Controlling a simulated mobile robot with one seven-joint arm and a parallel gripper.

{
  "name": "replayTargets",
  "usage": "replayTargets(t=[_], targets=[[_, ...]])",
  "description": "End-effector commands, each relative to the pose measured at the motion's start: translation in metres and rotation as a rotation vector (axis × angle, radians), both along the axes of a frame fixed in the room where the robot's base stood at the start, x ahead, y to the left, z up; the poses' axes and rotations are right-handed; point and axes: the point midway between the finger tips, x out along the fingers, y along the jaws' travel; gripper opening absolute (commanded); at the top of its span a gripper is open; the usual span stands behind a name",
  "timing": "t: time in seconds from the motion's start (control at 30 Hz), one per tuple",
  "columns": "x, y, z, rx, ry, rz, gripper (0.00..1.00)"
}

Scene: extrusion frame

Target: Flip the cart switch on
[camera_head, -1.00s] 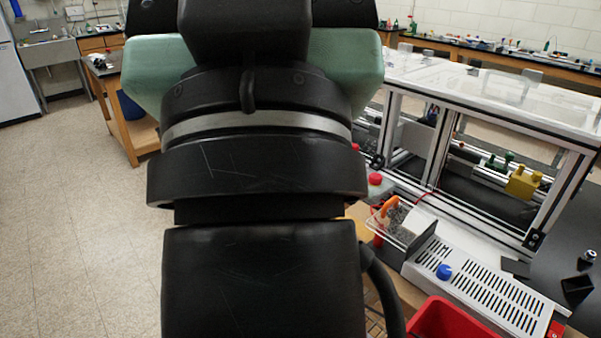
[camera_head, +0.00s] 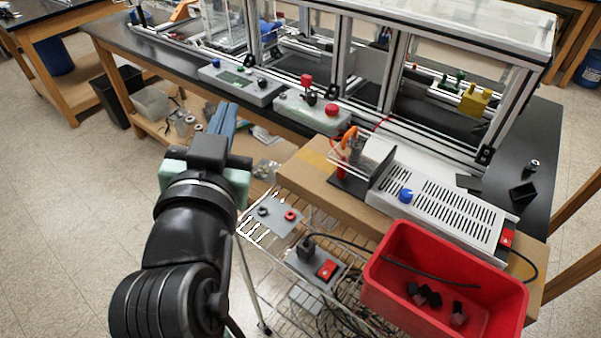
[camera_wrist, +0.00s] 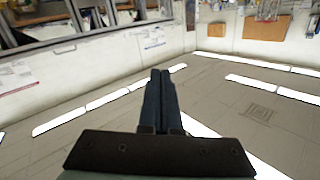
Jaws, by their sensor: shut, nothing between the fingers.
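A wire-shelf cart (camera_head: 250,232) stands at the lower middle of the head view. On it is a grey power box (camera_head: 300,262) with a black plug and a red rocker switch (camera_head: 326,269). I cannot tell which way the rocker is set. Another red switch (camera_head: 507,237) sits at the right end of the white slotted unit (camera_head: 440,205). My gripper (camera_head: 228,108) is shut and empty, raised left of the cart and apart from both switches. In the wrist view its blue-grey fingers (camera_wrist: 160,74) are together, with no switch in sight.
A red bin (camera_head: 440,285) with dark blocks stands right of the power box. A grey plate (camera_head: 275,215) with a red and a black ring lies left of it. Behind is a bench with an aluminium extrusion frame (camera_head: 395,65). Open floor (camera_head: 60,220) lies left.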

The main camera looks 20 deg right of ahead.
Motion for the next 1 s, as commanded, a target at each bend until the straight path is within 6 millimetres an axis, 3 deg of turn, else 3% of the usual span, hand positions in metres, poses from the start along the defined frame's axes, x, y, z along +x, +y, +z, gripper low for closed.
replayTargets(t=[0.03,0.1,0.2,0.3,0.4,0.5,0.83,1.0], targets=[[-0.007,-0.002,-0.056,0.031,0.144,-0.066,0.0],[-0.029,-0.012,-0.123,0.067,0.3,-0.191,0.0],[-0.07,-0.027,-0.187,0.081,0.439,-0.368,0.0],[-0.104,-0.039,-0.221,0.073,0.499,-0.499,0.0],[-0.123,-0.046,-0.235,0.064,0.517,-0.572,0.0],[-0.129,-0.048,-0.239,0.064,0.519,-0.595,0.0],[-0.126,-0.05,-0.239,0.065,0.518,-0.594,0.0],[-0.116,-0.064,-0.247,0.064,0.518,-0.596,0.0]])
